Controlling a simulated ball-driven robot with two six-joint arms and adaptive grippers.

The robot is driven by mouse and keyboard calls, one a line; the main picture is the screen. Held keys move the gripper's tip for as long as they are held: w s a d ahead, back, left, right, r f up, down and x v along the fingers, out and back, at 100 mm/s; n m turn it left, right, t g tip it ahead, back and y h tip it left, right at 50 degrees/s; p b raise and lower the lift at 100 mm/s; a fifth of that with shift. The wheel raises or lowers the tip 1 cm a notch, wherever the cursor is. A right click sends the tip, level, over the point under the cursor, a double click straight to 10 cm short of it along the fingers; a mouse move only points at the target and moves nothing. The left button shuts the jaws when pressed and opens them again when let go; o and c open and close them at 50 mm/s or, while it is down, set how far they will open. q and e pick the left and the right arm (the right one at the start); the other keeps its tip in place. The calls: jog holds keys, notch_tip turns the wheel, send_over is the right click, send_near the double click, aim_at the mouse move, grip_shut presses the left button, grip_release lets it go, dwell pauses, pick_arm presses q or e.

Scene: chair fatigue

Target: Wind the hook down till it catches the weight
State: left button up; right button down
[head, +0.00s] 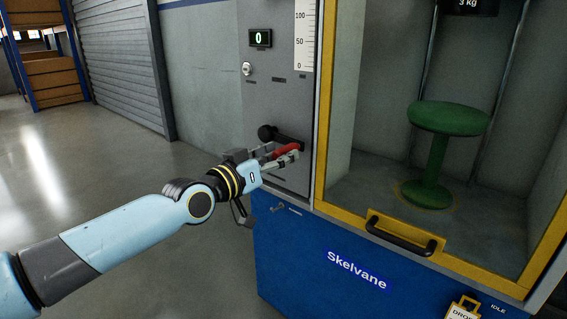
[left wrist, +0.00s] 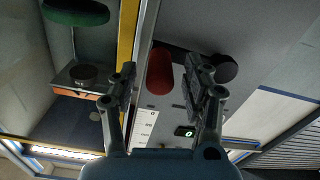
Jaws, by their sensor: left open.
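The crank on the grey panel has a red handle (head: 286,149) and a black hub (head: 267,133). My left gripper (head: 284,158) is at the handle, its fingers apart. In the left wrist view the red handle (left wrist: 159,72) shows between the open fingers (left wrist: 160,84); I cannot tell whether either touches it. The black weight (head: 468,6), marked 3 kg, is cut by the top edge of the head view, above the green stool (head: 449,118). I cannot make out the hook. My right gripper is out of view.
The display (head: 261,38) reads 0, beside a white scale (head: 305,35). The yellow-framed bay has a black bar handle (head: 400,236) at its front. The blue base (head: 310,265) is below. The floor left of the machine is clear.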

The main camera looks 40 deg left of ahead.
pick_arm(q)
jog(key=shift+w+f, duration=0.1)
jog(key=shift+w, duration=0.7)
jog(key=shift+w+d, duration=0.1)
jog(key=shift+w, duration=0.05)
jog(key=c, duration=1)
grip_shut()
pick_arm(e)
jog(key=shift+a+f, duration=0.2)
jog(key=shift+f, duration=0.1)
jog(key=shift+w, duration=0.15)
